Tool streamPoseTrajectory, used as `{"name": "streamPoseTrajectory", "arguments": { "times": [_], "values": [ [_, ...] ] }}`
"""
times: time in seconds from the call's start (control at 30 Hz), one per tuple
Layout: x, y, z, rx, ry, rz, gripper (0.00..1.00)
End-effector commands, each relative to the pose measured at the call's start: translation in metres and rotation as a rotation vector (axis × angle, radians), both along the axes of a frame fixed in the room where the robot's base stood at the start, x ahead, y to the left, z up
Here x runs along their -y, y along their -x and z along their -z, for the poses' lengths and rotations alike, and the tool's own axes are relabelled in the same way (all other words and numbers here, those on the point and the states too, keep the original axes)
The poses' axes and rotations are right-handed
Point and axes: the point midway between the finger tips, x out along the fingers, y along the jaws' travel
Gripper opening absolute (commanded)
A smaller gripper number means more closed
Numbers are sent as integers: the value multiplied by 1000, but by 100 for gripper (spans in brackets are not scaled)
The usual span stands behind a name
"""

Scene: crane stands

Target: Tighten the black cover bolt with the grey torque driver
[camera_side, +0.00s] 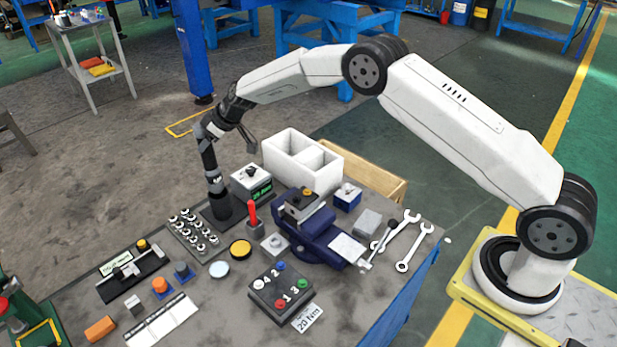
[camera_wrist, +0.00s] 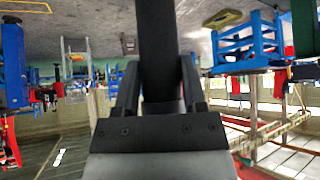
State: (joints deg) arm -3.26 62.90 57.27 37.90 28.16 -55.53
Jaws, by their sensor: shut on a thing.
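My gripper (camera_side: 207,130) is above the left back of the bench, its jaws closed around the upper part of a dark grey, near-upright driver (camera_side: 209,158). In the wrist view the driver's dark shaft (camera_wrist: 157,45) stands between the two fingers. Its lower end meets a black round holder (camera_side: 221,208); I cannot tell whether it is inside it. A blue vise (camera_side: 318,234) holds a grey part with a dark bolt head (camera_side: 292,197) and a yellow one (camera_side: 307,191). The dark one looks like the cover bolt, but it is small and unclear. The driver is left of the vise.
A white box with green display (camera_side: 251,184) and an open white bin (camera_side: 302,160) stand behind the vise. A red-handled tool (camera_side: 253,215) stands upright between holder and vise. A button box (camera_side: 280,293), socket tray (camera_side: 193,232) and wrenches (camera_side: 412,245) crowd the bench.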

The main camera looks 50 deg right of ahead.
Motion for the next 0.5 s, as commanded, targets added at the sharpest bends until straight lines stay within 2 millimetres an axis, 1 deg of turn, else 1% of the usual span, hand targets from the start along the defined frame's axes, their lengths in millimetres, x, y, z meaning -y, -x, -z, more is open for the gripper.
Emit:
{"name": "streamPoseTrajectory", "arguments": {
  "times": [0.03, 0.5],
  "values": [
    [0, -2, -6, 9, 0, 1, 0],
    [0, -2, -21, 8, -1, 1, 0]
  ]
}}
